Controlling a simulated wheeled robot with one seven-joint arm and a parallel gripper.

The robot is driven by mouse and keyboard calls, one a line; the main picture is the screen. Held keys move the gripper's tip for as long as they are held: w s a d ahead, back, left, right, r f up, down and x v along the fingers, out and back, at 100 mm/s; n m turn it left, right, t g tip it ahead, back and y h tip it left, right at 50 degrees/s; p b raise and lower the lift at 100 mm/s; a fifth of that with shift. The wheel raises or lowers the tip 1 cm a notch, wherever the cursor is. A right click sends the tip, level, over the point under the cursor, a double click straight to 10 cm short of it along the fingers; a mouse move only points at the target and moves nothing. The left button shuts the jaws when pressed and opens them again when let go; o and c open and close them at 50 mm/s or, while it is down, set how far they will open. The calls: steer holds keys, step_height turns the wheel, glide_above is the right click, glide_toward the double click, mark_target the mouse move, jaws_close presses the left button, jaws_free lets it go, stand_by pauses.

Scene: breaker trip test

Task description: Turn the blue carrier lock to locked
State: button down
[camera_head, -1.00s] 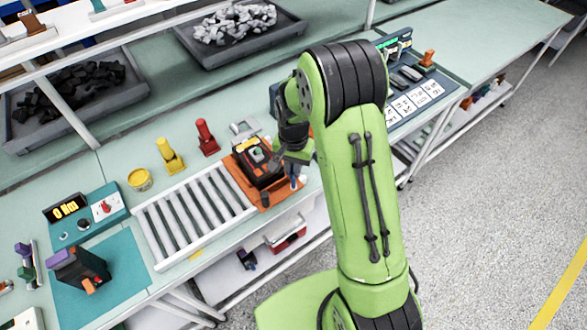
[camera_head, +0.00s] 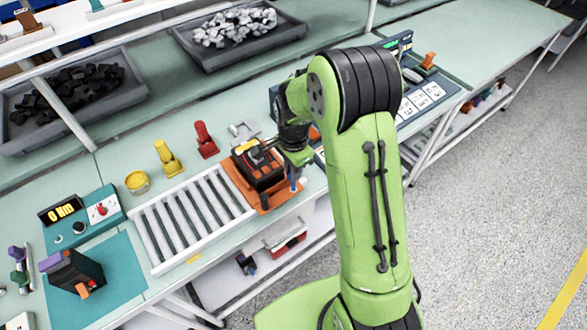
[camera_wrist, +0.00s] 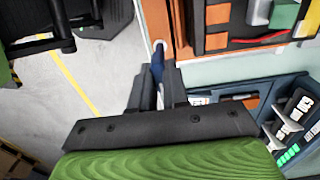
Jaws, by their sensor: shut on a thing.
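The blue carrier lock (camera_wrist: 157,68) is a small upright knob between my fingertips in the wrist view, partly hidden by them. It also shows as a small blue spot at the right edge of the orange carrier (camera_head: 262,203) in the head view. My gripper (camera_wrist: 158,88) is shut on it, with its dark fingers on either side. In the head view my gripper (camera_head: 298,172) is beside the right side of the breaker. The black and orange breaker (camera_head: 268,178) sits on the carrier. Whether the lock stands at locked is too small to tell.
A white roller conveyor (camera_head: 160,259) adjoins the carrier on the left. Yellow (camera_head: 167,158) and red (camera_head: 206,140) upright items stand behind it. A blue-framed panel with white cards (camera_head: 407,109) is to the right. A teal mat (camera_head: 122,275) is at front left.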

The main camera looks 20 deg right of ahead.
stand_by(0.4)
steer(key=c, duration=1.1)
jaws_free()
steer(key=shift+r, duration=0.1)
step_height(320, 180, up, 16)
steer(key=shift+f+p, duration=0.2)
steer(key=shift+p, duration=0.65)
steer(key=s+r+n+t, duration=0.3)
steer(key=s+r+n, duration=0.45)
steer(key=s, duration=0.55)
steer(key=s+n+t, duration=0.1)
steer(key=s+n, duration=0.1)
steer(key=s, duration=0.1)
steer(key=s+f+n, duration=0.1)
steer(key=s+n, duration=0.1)
steer(key=s, duration=0.1)
steer(key=s+n+t, duration=0.1)
steer(key=s+n, duration=0.2)
steer(key=s, duration=0.1)
steer(key=shift+a+f+t, duration=0.1)
steer(key=shift+f+t, duration=0.05)
steer(key=shift+t, duration=0.15)
